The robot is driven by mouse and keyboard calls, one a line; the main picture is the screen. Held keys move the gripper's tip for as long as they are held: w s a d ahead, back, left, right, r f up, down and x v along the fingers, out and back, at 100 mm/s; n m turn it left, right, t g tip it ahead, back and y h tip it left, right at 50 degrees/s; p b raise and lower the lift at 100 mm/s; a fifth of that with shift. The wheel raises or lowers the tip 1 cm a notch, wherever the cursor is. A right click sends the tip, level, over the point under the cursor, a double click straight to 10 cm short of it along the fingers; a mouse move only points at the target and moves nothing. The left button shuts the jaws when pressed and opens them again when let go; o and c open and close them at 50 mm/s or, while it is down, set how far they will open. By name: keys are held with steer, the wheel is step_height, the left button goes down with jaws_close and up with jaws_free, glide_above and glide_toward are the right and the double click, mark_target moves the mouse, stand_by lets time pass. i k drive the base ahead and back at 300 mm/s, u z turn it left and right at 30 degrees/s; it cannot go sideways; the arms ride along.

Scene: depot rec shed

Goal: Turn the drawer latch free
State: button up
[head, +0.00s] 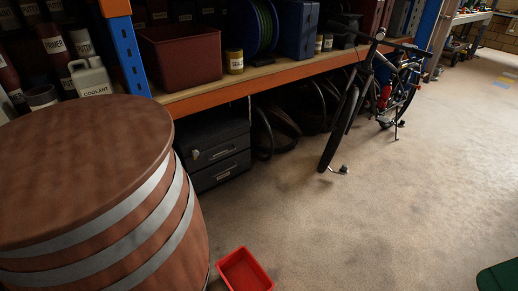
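A dark grey drawer cabinet (213,150) with two drawers stands on the floor under the shelf, behind the barrel. Each drawer has a pale handle. A small light round piece (195,154) sits at the left of the upper drawer front and may be the latch; it is too small to tell how it is turned. Both drawers look shut. The barrel hides the lower left of the cabinet. My gripper is not in view.
A large wooden barrel (85,175) fills the left foreground. A red bin (243,270) lies on the floor near the front. A bicycle (365,90) stands right of the cabinet, with tyres (275,128) between. The orange shelf edge (250,80) overhangs the cabinet. Open floor lies right.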

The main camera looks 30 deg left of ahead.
mark_target(195, 153)
steer(key=z, duration=0.4)
steer(key=i, duration=5.1)
steer(key=u, duration=3.95)
steer(key=i, duration=0.55)
steer(key=k, duration=0.55)
steer(key=u, duration=0.25)
